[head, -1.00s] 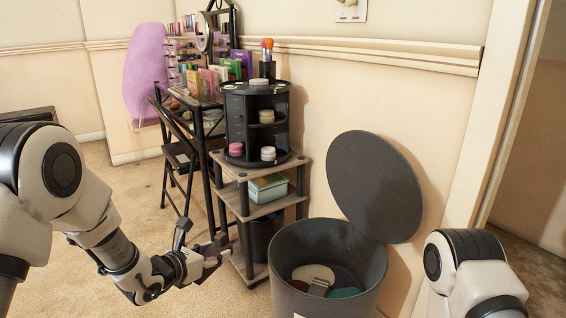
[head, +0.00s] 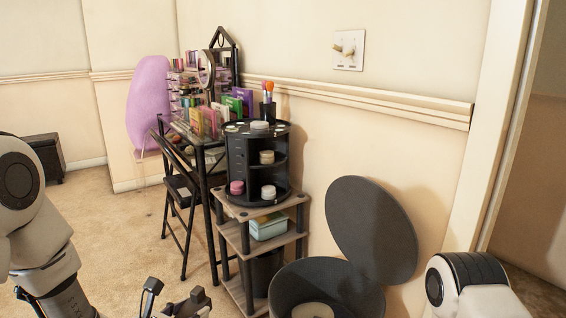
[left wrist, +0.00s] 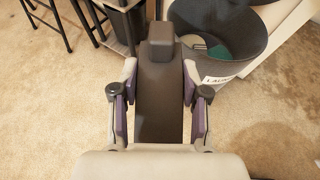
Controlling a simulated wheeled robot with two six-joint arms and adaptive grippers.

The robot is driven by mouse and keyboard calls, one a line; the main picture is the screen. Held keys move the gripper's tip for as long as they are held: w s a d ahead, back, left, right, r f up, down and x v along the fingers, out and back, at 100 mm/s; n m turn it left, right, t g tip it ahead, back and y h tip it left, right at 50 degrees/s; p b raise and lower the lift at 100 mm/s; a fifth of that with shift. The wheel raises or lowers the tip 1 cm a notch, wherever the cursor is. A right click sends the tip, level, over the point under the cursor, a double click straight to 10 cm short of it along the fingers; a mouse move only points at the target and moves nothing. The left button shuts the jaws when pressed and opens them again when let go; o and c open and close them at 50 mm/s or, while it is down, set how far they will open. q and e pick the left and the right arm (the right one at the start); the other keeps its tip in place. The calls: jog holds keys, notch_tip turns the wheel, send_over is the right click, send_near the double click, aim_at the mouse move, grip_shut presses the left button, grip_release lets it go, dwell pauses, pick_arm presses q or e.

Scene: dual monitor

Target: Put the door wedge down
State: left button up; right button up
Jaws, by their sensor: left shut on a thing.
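The door wedge (left wrist: 160,95) is a long dark grey-brown piece with a raised block at its far end, seen in the left wrist view. My left gripper (left wrist: 160,78) is shut on it, with one finger pad on each side, and the wedge is held over the beige carpet. In the head view, my left gripper (head: 175,301) shows only partly at the bottom edge, and I cannot make out the wedge there. My right gripper is out of view; only part of the right arm shows at lower right.
An open laundry hamper (head: 283,282) stands at the bottom, its round lid (head: 370,230) raised against the wall. A small shelf (head: 233,236) with a black organizer (head: 237,165) stands beside it. A folding chair (head: 178,190) stands further left. Carpet (head: 125,235) is clear at left.

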pick_arm(q)
jog(key=s+r+m+g+h+p, duration=0.2)
jog(key=s+r+m+p, duration=0.1)
jog(key=r+p, duration=0.8)
jog(key=s+r+m+g+h+p, duration=0.2)
jog(key=s+r+p, duration=0.4)
jog(key=r+p, duration=0.6)
jog(key=m+h+p, duration=0.1)
jog(key=p, duration=0.5)
jog(key=shift+s+a+h+p, duration=0.15)
jog(key=shift+s+h+p, duration=0.1)
jog(key=shift+h+p, duration=0.1)
jog(key=shift+r+g, duration=0.15)
jog(key=shift+g, duration=0.15)
